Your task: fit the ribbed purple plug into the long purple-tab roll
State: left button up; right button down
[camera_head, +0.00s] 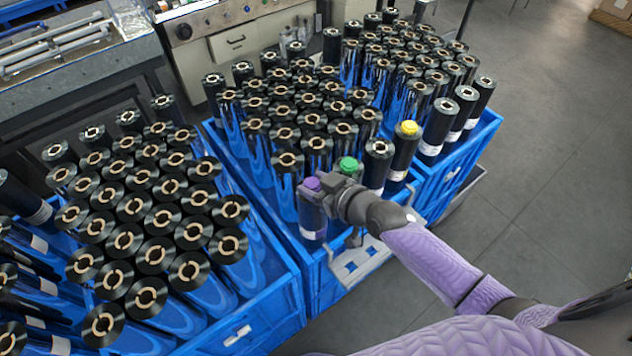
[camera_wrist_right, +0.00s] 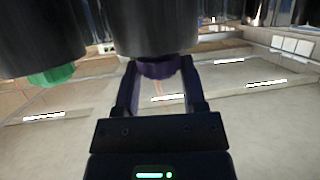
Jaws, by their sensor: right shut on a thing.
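The purple plug (camera_head: 312,184) sits at the top end of a dark roll with a white label (camera_head: 312,218), at the front corner of the middle blue crate. My right gripper (camera_head: 319,190) reaches in from the right and is shut on the plug. In the right wrist view, which appears upside down, the purple plug (camera_wrist_right: 157,69) is between the two fingertips (camera_wrist_right: 160,72), against the end of the dark roll (camera_wrist_right: 150,25). How deep it sits is hidden. My left gripper is not in view.
Close by stand a roll with a green plug (camera_head: 348,166) and one with a yellow plug (camera_head: 408,128). Blue crates (camera_head: 262,318) hold many dark rolls with open cores. A machine (camera_head: 215,35) stands behind. Grey floor (camera_head: 550,150) is clear at right.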

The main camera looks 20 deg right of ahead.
jog(key=shift+f+b, duration=0.4)
jog(key=shift+f, duration=0.05)
jog(key=shift+c, duration=2.2)
grip_release()
jog(key=shift+r, duration=0.1)
jog(key=shift+s+d+r+p, duration=0.1)
jog(key=shift+s+r+p, duration=0.05)
jog(key=shift+s+p, duration=0.2)
jog(key=p+v, duration=0.5)
jog(key=v, duration=0.5)
jog(key=shift+p, duration=0.3)
jog(key=shift+s+d, duration=0.1)
jog(key=shift+d, duration=0.05)
